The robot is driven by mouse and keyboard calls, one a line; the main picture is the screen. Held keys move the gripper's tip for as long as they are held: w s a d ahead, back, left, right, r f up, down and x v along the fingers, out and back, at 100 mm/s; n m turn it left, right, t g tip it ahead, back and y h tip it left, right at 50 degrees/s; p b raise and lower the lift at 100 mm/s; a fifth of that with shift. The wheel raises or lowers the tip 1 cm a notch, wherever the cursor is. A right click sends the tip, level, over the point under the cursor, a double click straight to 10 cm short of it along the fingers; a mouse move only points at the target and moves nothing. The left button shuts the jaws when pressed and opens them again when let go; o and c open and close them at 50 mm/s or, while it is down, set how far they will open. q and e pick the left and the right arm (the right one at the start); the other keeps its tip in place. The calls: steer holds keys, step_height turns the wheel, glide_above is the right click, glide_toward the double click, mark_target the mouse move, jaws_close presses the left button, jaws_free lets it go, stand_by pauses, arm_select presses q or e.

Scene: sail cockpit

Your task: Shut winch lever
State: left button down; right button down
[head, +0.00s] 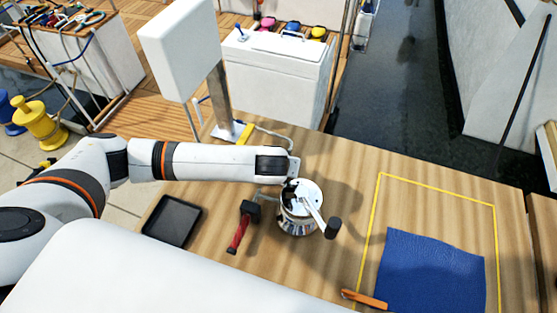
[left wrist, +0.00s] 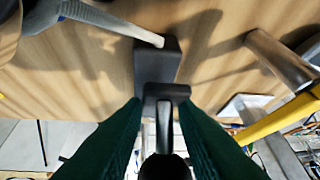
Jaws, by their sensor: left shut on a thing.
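The winch (head: 298,214) is a shiny silver drum with a white top, standing upright on the wooden table. A pale lever arm (head: 313,208) runs from its top to the lower right and ends in a black knob (head: 333,228). My left gripper (head: 290,188) reaches down at the far left of the winch top; its fingers are mostly hidden there. In the left wrist view its dark green fingers (left wrist: 164,112) are closed around a grey stem (left wrist: 165,124) with a black cross-piece, which seems to be a winch lever part. My right gripper is not in view.
A red-handled mallet (head: 238,236) lies left of the winch, with a black tray (head: 190,202) farther left. A blue cloth (head: 430,270) and an orange-handled tool (head: 364,299) lie at the right, by a yellow outline (head: 435,188). A metal post (head: 219,95) stands behind.

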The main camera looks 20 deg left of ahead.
arm_select(q)
steer(key=c, duration=1.1)
jaws_free()
steer(key=shift+c, duration=0.2)
steer(key=b+v, duration=0.1)
steer(key=v, duration=1.1)
steer(key=shift+r, duration=0.1)
